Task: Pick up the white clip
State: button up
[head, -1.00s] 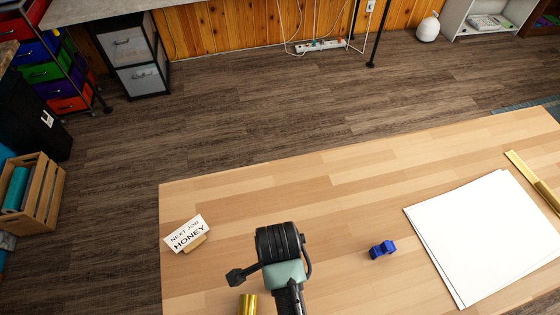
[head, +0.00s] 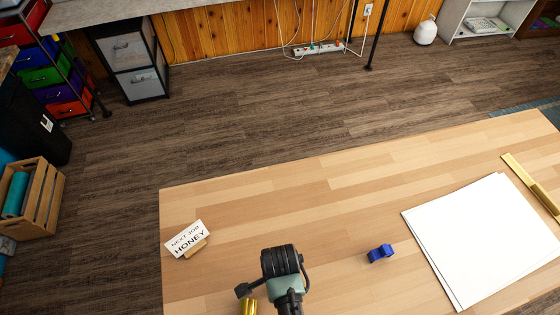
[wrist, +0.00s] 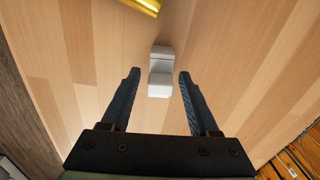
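The white clip (wrist: 160,74) lies on the wooden table in the wrist view, straight ahead of my gripper (wrist: 157,76). My gripper's two dark fingers are open, one on each side of the clip's near end, with a gap on both sides. Whether the fingers are at the clip's height or above it is hard to tell. In the head view my arm (head: 283,268) reaches down over the table's near part, and the clip and fingertips are hidden behind it.
A gold roll (head: 249,306) lies close by, also in the wrist view (wrist: 146,5). On the table (head: 320,210) are a blue clip (head: 380,253), a "NEXT JOB HONEY" card (head: 187,238), white sheets (head: 485,240) and a gold strip (head: 530,182). The table's middle is clear.

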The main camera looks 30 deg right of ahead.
grip_shut()
jog(key=shift+r, duration=0.1)
